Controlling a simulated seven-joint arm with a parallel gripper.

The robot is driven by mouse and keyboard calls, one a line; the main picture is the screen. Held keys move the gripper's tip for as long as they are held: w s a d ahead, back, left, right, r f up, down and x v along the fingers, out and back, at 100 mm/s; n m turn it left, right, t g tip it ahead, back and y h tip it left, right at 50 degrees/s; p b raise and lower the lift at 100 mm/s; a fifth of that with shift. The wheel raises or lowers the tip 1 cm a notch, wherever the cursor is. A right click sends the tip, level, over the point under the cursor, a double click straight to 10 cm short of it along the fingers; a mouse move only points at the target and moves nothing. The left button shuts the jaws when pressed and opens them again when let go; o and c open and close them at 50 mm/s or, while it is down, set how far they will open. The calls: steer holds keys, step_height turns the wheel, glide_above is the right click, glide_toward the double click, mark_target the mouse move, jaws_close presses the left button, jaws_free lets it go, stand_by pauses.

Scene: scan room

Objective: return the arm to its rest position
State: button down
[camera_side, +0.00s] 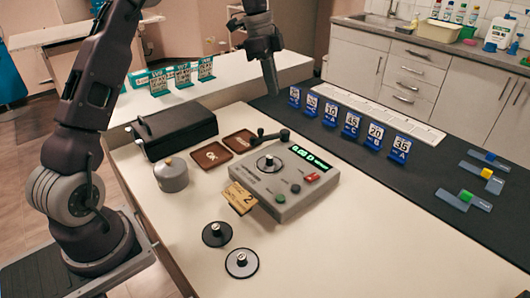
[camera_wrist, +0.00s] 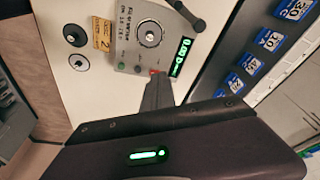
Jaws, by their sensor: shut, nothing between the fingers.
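My gripper (camera_side: 272,90) hangs in the air at the upper middle of the side view, fingers pointing down. It is shut and empty. It is above and behind the grey measuring device (camera_side: 295,204), apart from it, near the row of blue number cards (camera_side: 352,124). In the wrist view, my shut gripper (camera_wrist: 158,82) shows as a dark finger shape in front of the device (camera_wrist: 138,48).
The cream table holds a black case (camera_side: 176,128), two brown trays (camera_side: 211,155), a grey canister (camera_side: 172,175), black discs (camera_side: 241,263) and a yellow tag (camera_side: 239,197). Colored blocks (camera_side: 464,199) lie on the dark mat (camera_side: 410,175). The front right tabletop is clear.

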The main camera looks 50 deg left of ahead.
steer(key=s+d+r+n+t+y, duration=0.1)
steer(key=s+d+r+n, duration=0.3)
steer(key=s, duration=0.4)
steer(key=s+d+r+n+t+y, duration=0.1)
steer(key=s+d+r+n, duration=0.1)
steer(key=s+d+r, duration=0.55)
steer(key=s+f+n+t, duration=0.1)
steer(key=s+f+n, duration=0.2)
steer(key=s, duration=0.6)
steer(key=s+f+n+t, duration=0.1)
steer(key=s+f+n, duration=0.2)
steer(key=s, duration=0.6)
steer(key=shift+s+d+f, duration=0.15)
steer(key=shift+d+f, duration=0.3)
steer(key=shift+f, duration=0.5)
